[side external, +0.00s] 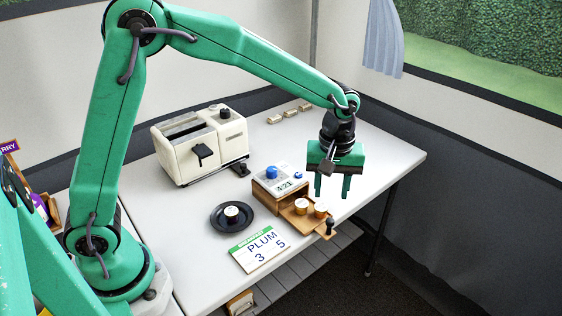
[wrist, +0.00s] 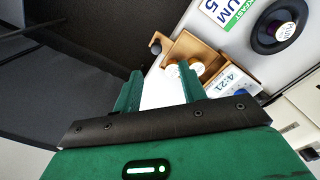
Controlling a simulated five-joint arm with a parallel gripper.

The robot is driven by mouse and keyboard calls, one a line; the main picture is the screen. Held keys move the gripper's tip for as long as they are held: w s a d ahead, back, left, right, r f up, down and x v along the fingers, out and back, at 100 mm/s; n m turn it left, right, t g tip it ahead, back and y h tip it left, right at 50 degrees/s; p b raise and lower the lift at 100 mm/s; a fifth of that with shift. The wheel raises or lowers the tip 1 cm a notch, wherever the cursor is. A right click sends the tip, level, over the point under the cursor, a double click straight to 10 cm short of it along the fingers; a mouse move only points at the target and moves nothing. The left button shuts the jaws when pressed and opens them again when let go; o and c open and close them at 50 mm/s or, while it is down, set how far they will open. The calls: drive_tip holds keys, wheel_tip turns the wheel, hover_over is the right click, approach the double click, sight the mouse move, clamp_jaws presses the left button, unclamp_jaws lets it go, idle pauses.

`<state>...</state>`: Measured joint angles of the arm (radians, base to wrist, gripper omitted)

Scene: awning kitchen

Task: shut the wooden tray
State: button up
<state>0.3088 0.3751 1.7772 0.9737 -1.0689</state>
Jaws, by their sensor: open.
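The wooden tray (side external: 304,224) is pulled out of a low wooden box (side external: 266,196) like a drawer. It has a dark knob (side external: 330,226) at its outer end and holds two pale-topped pods (side external: 301,206). In the wrist view the tray (wrist: 178,49) and its knob (wrist: 155,46) lie beyond my fingers; one finger partly covers the pods. My gripper (side external: 332,188) is open and empty, pointing down above the table, behind and above the tray in the side view. Its two fingers (wrist: 160,75) touch nothing I can see.
A clock-like unit (side external: 281,182) with a blue knob sits on the box. A dark plate (side external: 232,217) with a pod and a PLUM card (side external: 259,249) lie to the left. A cream toaster (side external: 200,143) stands behind. The table's right side (side external: 385,160) is clear.

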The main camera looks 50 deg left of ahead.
sight(330, 219)
drive_tip(key=shift+w+d+f, duration=0.25)
drive_tip(key=shift+d+f, duration=0.1)
drive_tip(key=shift+f, duration=0.15)
drive_tip(key=shift+f, duration=3.9)
drive_tip(key=shift+c, duration=0.2)
drive_tip(key=shift+a, duration=0.1)
clamp_jaws()
